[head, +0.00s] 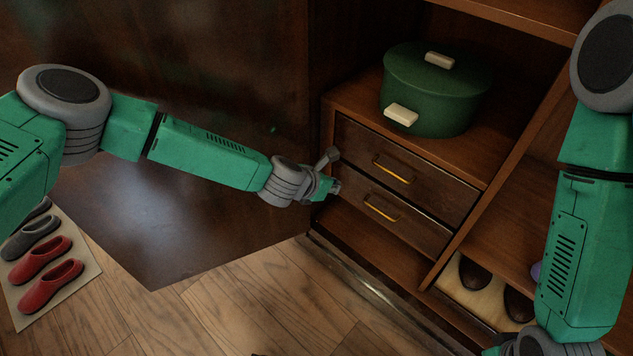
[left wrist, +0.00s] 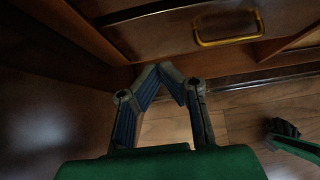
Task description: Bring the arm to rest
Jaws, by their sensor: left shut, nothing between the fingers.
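My left arm (head: 205,152) reaches across from the left in the head view. Its gripper (head: 335,187) is beside the left edge of the drawer unit, near the lower drawer (head: 390,213). In the left wrist view the left gripper (left wrist: 168,75) has its fingertips together with nothing between them, below a drawer front with a brass handle (left wrist: 228,30). My right arm (head: 578,250) hangs down at the right of the head view, its hand cut off by the bottom edge. A green and dark part at the right of the left wrist view seems to be my right gripper (left wrist: 285,128); its fingers are unclear.
The upper drawer (head: 405,168) and lower drawer look shut. A green lidded pot (head: 435,95) with cream handles stands on top. Dark shoes (head: 475,272) sit in a compartment at right. Red shoes (head: 50,285) and grey ones lie on a mat at left. The wooden floor (head: 240,310) is open in front.

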